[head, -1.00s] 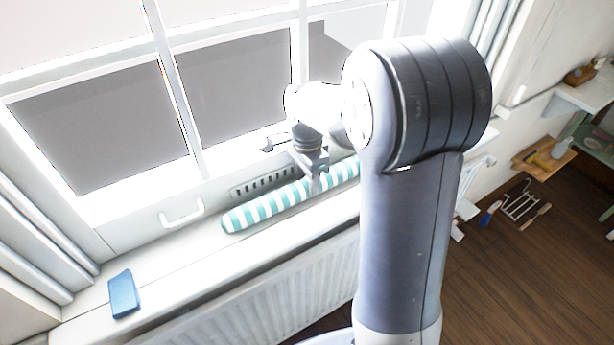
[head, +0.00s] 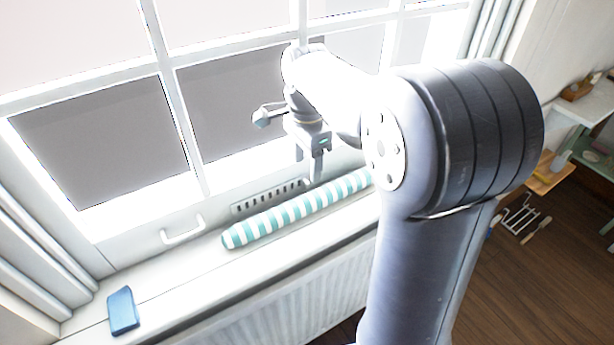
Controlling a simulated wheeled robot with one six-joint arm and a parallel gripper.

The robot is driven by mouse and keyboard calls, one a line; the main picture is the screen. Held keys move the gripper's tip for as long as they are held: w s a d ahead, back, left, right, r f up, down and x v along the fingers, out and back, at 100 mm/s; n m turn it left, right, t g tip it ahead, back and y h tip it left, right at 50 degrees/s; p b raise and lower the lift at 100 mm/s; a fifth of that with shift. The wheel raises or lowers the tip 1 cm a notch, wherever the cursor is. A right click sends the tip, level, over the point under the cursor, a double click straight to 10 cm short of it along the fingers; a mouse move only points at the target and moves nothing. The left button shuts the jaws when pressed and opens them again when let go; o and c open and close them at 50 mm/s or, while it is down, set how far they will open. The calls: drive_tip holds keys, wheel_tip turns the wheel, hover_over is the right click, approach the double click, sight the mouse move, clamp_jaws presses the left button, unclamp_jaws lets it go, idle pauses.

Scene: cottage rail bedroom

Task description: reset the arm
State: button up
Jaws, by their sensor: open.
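My gripper (head: 304,168) hangs over the window sill, pointing down, in front of the window. Its jaws are open, and I see nothing between them. A teal-and-white striped draught roll (head: 290,212) lies along the sill just below and in front of the gripper. The fingertips look close to the roll's back side; I cannot tell whether they touch it. My arm covers the roll's right end.
A blue block (head: 123,311) lies on the sill (head: 190,283) at left. A slotted vent (head: 268,197) and a white handle (head: 184,231) are on the window frame behind. A radiator (head: 270,312) is below the sill. A wire rack (head: 521,217) lies on the floor at right.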

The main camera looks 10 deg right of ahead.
sight(307, 198)
drive_tip(key=shift+r, duration=0.85)
drive_tip(key=shift+f, duration=0.1)
wheel_tip(307, 198, down, 12)
drive_tip(key=shift+f+b, duration=0.15)
drive_tip(key=shift+b, duration=0.15)
drive_tip(key=shift+s+d+r, duration=0.1)
drive_tip(key=shift+s+r, duration=0.1)
drive_tip(key=shift+r, duration=1.25)
